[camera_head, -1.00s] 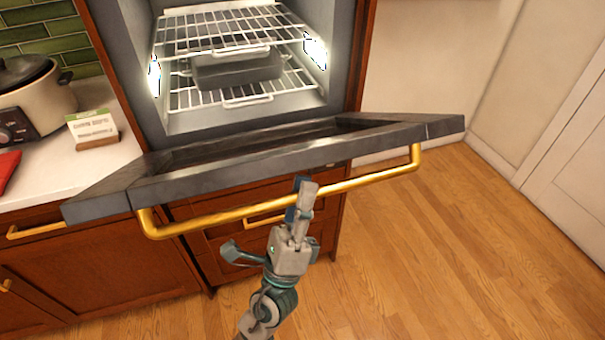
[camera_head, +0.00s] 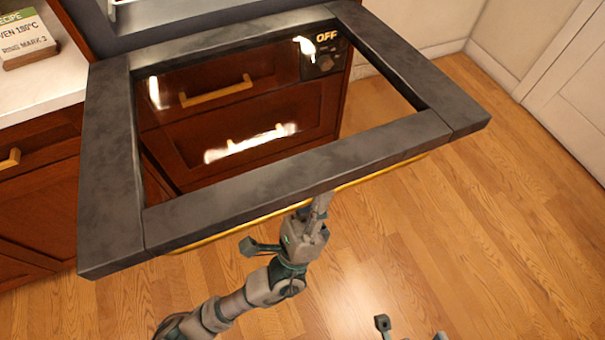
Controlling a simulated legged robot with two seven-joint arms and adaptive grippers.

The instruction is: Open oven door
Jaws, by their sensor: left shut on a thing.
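The oven door (camera_head: 290,178) is folded far down and looks nearly flat in the head view. Its dark grey frame surrounds a glass pane, through which wooden drawers show. The gold handle (camera_head: 378,175) runs under the door's front edge and is mostly hidden by it. My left gripper (camera_head: 318,205) is at the middle of the handle, shut on it from below. Its fingertips are partly hidden behind the door edge. The oven's lower front edge (camera_head: 170,18) shows at the top. Part of my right gripper (camera_head: 410,330) shows at the bottom edge, mostly cut off.
A recipe card (camera_head: 25,38) in a wooden stand is on the white counter (camera_head: 45,85) at the upper left. Wooden cabinets stand below it. The wooden floor (camera_head: 480,240) is open to the right. A white panelled door (camera_head: 570,90) is at the far right.

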